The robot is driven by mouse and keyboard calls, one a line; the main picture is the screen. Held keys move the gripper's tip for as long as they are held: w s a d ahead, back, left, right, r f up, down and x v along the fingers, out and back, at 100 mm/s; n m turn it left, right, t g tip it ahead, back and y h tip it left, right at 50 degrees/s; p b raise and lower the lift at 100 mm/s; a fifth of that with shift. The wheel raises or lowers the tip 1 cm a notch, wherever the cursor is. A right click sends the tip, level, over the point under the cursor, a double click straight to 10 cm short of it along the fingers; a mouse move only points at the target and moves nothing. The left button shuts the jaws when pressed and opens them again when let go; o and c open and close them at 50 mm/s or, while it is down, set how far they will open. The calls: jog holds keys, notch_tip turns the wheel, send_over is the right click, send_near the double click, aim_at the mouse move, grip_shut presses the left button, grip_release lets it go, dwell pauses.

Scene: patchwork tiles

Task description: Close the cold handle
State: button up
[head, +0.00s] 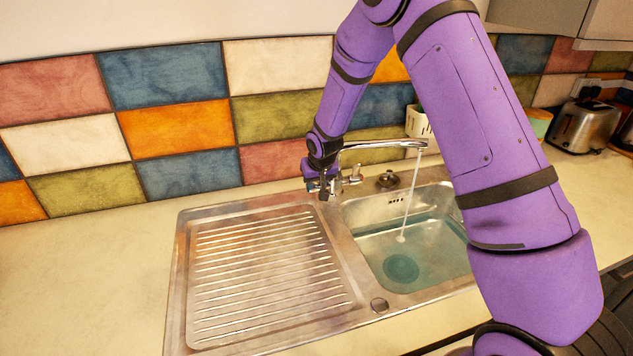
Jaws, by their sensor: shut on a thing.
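A chrome mixer tap (385,144) stands behind the sink, its spout reaching right over the basin. A stream of water (411,190) runs from the spout into the basin. My gripper (323,190) is at the left end of the tap and is shut on the left tap handle, which it mostly hides. Another tap handle (353,176) shows just to the right of my gripper, apart from it. No hot or cold marking can be made out on either handle.
The steel sink (335,225) has a ribbed drainboard (265,265) on the left and a basin with water on the right. A toaster (583,126) and a white holder (417,122) stand behind. The left counter (90,270) is clear.

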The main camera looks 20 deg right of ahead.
jog(key=shift+w, duration=0.15)
jog(key=shift+w+r+g, duration=0.2)
jog(key=shift+w+g, duration=0.15)
jog(key=shift+g, duration=0.65)
jog(key=shift+w+r+g, duration=0.1)
jog(key=shift+w+g, duration=0.35)
jog(key=shift+g, duration=0.8)
jog(key=shift+w+r+g, duration=0.1)
jog(key=shift+w+g, duration=0.3)
jog(key=shift+g, duration=0.85)
jog(key=o, duration=0.9)
jog(key=v, duration=1)
jog(key=shift+w+r, duration=0.3)
jog(key=shift+r, duration=0.05)
